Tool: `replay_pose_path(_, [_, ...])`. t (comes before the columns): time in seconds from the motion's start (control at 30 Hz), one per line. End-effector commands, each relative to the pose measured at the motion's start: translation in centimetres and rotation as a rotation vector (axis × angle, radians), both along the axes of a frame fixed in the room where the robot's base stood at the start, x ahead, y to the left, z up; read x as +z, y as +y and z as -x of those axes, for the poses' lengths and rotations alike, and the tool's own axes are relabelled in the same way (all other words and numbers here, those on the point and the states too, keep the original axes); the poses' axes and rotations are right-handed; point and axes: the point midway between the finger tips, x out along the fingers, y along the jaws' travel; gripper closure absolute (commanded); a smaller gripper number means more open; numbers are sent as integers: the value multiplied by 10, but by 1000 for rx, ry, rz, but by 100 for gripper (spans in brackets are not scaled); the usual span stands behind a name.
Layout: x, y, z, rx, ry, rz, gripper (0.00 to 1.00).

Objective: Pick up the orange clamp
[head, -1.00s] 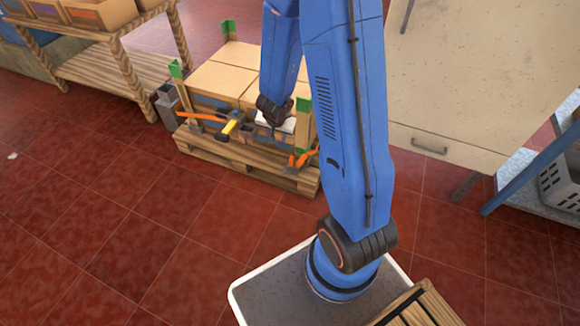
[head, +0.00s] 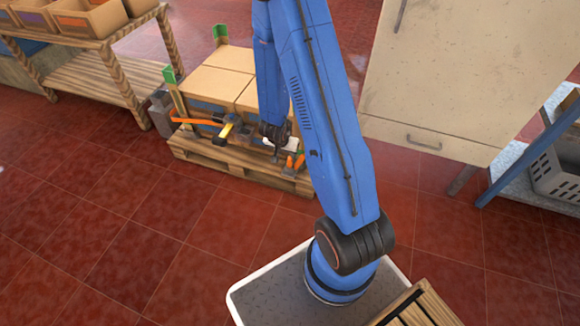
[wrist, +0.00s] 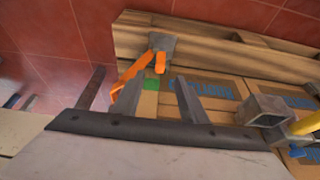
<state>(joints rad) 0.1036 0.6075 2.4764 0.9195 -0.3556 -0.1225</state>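An orange clamp (wrist: 132,74) with a grey end sits by the pallet edge in the wrist view, beside the boxes. It also shows in the head view (head: 292,163) at the near right corner of the loaded pallet, partly hidden by my arm. My gripper (wrist: 140,92) is open in the wrist view, with its two fingers apart on either side of the lower part of the clamp. Nothing is held. In the head view my gripper (head: 288,148) is small, low over the pallet's front right corner, and its fingers are hard to make out.
Cardboard boxes (head: 208,84) stand on the wooden pallet (head: 215,155) with green-cornered posts. A yellow and black tool (head: 227,129) and another orange item (head: 197,121) are at its front. A cabinet (head: 430,85) stands at right, a wooden shelf (head: 100,72) at left. The red tiled floor in front is clear.

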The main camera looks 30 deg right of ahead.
Motion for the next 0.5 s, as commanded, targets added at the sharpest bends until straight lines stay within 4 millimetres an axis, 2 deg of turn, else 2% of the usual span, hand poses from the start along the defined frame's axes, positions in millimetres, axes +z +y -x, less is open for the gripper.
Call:
replay_pose_path(0.3, [-37,-12,-9,0,2,-1,61])
replay_pose_path(0.5, [-51,-17,-13,1,1,-1,61])
